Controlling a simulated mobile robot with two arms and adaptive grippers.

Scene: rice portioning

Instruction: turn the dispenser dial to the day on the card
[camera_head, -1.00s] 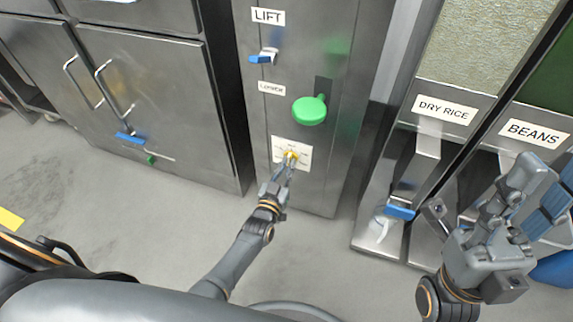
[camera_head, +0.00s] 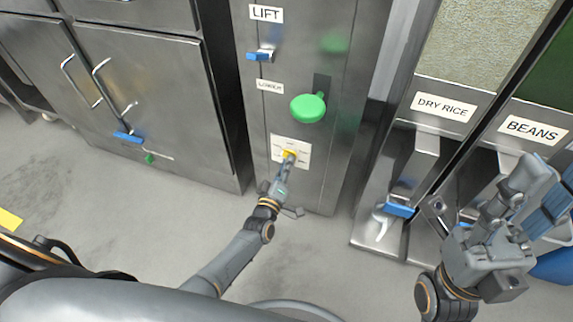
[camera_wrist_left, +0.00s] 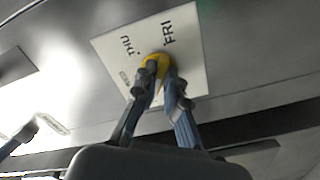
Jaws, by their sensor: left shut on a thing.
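The yellow dial (camera_head: 289,153) sits on a white day plate (camera_head: 304,150) low on the steel dispenser column. My left gripper (camera_head: 287,161) is shut on the dial. In the left wrist view the fingers (camera_wrist_left: 163,84) close around the yellow dial (camera_wrist_left: 157,62), and the plate (camera_wrist_left: 192,58) shows THU and FRI; other lettering is partly covered or too small to read. Which day the dial points to cannot be told. My right gripper (camera_head: 510,190) is raised at the right, away from the column; its jaw state is unclear. No card with a readable day shows.
Above the dial are a green knob (camera_head: 308,108), a blue-tipped lever (camera_head: 261,56) and LIFT and LOWER labels. Steel cabinets (camera_head: 145,95) stand at the left. DRY RICE (camera_head: 443,107) and BEANS (camera_head: 532,130) bins stand at the right. Open grey floor lies in front.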

